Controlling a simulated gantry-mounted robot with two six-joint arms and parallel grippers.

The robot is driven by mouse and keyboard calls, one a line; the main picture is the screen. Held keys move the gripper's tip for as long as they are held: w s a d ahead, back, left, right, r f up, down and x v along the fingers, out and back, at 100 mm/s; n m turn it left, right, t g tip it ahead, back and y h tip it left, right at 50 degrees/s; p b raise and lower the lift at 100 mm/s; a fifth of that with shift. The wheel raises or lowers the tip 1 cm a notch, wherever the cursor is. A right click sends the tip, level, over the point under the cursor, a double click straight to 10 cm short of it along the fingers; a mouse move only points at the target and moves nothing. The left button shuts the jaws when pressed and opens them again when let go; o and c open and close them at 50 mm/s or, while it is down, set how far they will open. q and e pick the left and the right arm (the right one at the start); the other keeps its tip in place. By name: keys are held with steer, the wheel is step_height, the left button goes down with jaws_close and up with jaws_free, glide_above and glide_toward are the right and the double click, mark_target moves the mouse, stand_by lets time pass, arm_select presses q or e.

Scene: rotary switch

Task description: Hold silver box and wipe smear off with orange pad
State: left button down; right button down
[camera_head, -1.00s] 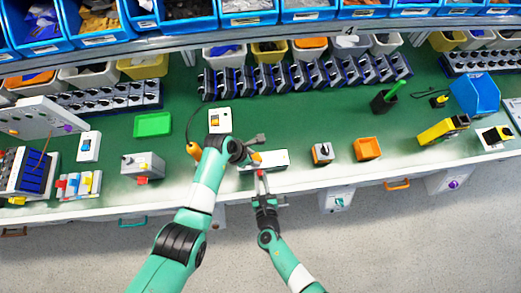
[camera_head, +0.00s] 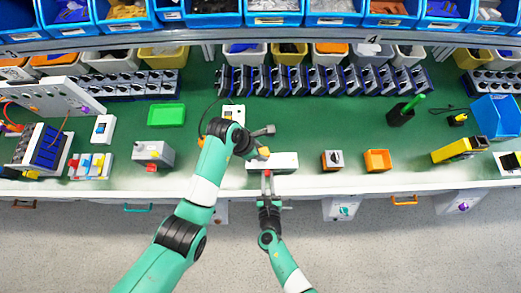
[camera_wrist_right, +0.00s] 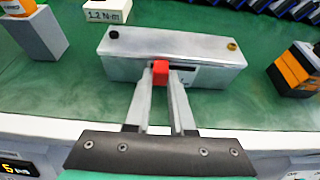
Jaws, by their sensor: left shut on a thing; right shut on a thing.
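The silver box (camera_head: 285,160) lies on the green bench top near its front edge. In the right wrist view the silver box (camera_wrist_right: 120,42) shows a black knob, a gold knob and a dark slot in its front. My right gripper (camera_head: 267,175) is shut on a small red block (camera_wrist_right: 160,68) at the box's front face. I cannot tell whether the block is fixed to the box. My left gripper (camera_head: 260,143) appears above the box's back edge, shut on a small orange pad (camera_head: 263,152). Whether the pad touches the box is unclear. No smear can be made out.
A grey switch box (camera_head: 153,153) stands to the left. A white unit (camera_head: 234,113) with a cord stands behind.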

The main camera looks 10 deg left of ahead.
arm_select(q)
steer(key=shift+r, duration=0.25)
steer(key=shift+r, duration=1.4)
arm_select(e)
steer(key=c, duration=0.7)
jaws_free()
steer(key=shift+s, duration=0.1)
